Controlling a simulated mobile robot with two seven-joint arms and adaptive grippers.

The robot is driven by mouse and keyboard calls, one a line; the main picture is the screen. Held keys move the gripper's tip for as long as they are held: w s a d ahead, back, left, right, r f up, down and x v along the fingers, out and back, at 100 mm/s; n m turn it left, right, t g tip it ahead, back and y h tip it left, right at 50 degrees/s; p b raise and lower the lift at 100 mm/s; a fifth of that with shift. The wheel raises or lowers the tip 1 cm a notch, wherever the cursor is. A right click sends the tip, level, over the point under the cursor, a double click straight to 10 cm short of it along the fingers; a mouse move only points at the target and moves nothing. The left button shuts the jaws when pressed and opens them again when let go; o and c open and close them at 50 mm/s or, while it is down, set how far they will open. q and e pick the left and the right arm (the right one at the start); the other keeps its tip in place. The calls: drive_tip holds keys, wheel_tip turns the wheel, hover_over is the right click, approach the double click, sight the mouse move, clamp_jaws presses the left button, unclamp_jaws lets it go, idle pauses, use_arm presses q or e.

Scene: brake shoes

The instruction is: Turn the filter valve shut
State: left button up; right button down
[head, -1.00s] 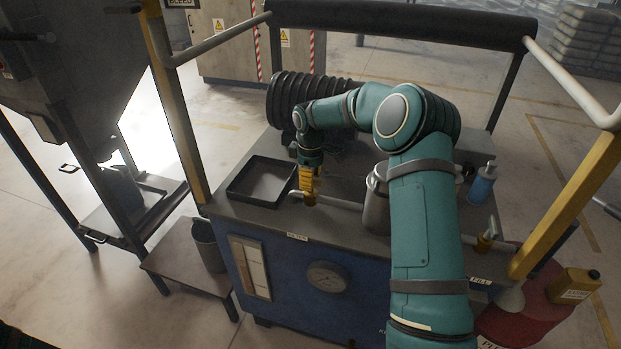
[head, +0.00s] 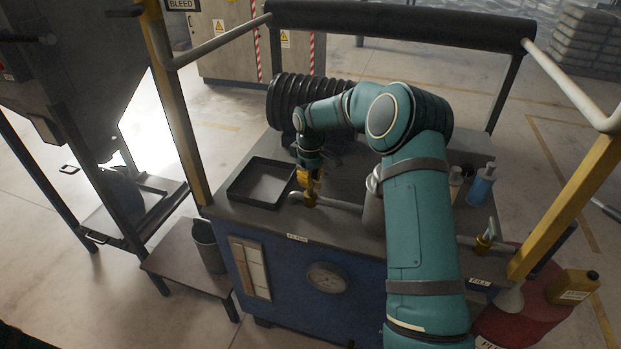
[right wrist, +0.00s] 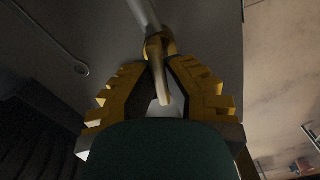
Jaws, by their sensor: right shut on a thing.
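The filter valve (head: 310,201) is a small brass-yellow valve on a pale pipe along the front of the bench top, above a small label plate (head: 297,238). My right gripper (head: 309,188), with yellow fingers, reaches down onto it from behind. In the right wrist view, the valve's pale lever (right wrist: 158,78) runs between the two stepped yellow fingers of the right gripper (right wrist: 160,92), which are shut on it. The valve's exact angle is hard to tell in the head view, as the fingers cover much of it. My left gripper is not in view.
A black tray (head: 232,190) lies left of the valve, and a metal pot (head: 373,210) stands to its right, partly behind my arm. A ribbed black hose (head: 290,95) is behind. Another brass valve (head: 485,238) and a blue bottle (head: 482,184) are farther right.

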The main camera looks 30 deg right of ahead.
drive_tip(key=m+p, duration=0.1)
drive_tip(key=m, duration=0.6)
drive_tip(key=shift+f, duration=0.1)
drive_tip(key=m, duration=0.4)
drive_tip(key=shift+s+p, duration=0.1)
drive_tip(key=shift+p, duration=0.25)
drive_tip(key=shift+m+p, duration=0.4)
drive_tip(key=shift+m, duration=1.6)
drive_tip(key=shift+f, duration=0.1)
drive_tip(key=c, duration=1)
unclamp_jaws()
wheel_tip(320, 180, up, 12)
drive_tip(key=shift+r, duration=0.1)
